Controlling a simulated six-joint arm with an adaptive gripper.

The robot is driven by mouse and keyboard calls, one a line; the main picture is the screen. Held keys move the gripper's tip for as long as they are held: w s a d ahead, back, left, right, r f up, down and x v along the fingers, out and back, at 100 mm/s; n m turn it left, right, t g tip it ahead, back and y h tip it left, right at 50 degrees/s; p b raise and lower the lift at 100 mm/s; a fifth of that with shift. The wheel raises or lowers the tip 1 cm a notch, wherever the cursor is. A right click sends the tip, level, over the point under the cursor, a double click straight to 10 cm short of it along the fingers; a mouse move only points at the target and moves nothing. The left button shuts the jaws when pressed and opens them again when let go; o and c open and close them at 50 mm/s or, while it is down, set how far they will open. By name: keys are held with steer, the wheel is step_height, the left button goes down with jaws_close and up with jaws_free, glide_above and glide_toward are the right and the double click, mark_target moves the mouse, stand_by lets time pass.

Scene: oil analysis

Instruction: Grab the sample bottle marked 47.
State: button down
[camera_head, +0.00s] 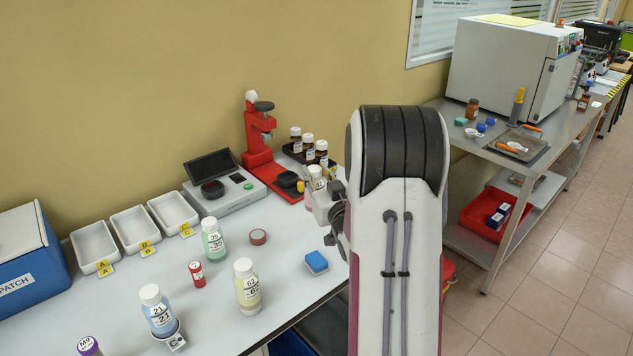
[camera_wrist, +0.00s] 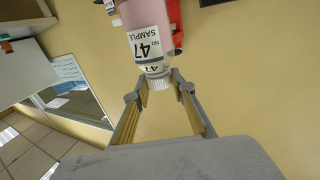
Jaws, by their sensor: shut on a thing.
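The sample bottle marked 47 (camera_wrist: 148,45) has pink contents, a white label and a white cap. In the wrist view it is at the top centre, with its cap end between the fingertips of my gripper (camera_wrist: 160,84). My gripper is shut on it near the cap. In the head view, the bottle (camera_head: 316,172) shows only in part at my gripper (camera_head: 318,193), above the right part of the white table. My arm and the fingers hide the rest of it.
Other bottles marked 35 (camera_head: 213,240), 62 (camera_head: 247,288) and 21 (camera_head: 157,312) stand on the table (camera_head: 215,330). A red press (camera_head: 258,145) and a rack of brown bottles (camera_head: 294,152) are behind my gripper. A blue sponge (camera_head: 316,262) lies in front.

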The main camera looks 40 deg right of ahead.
steer(key=shift+r, duration=0.35)
stand_by(0.4)
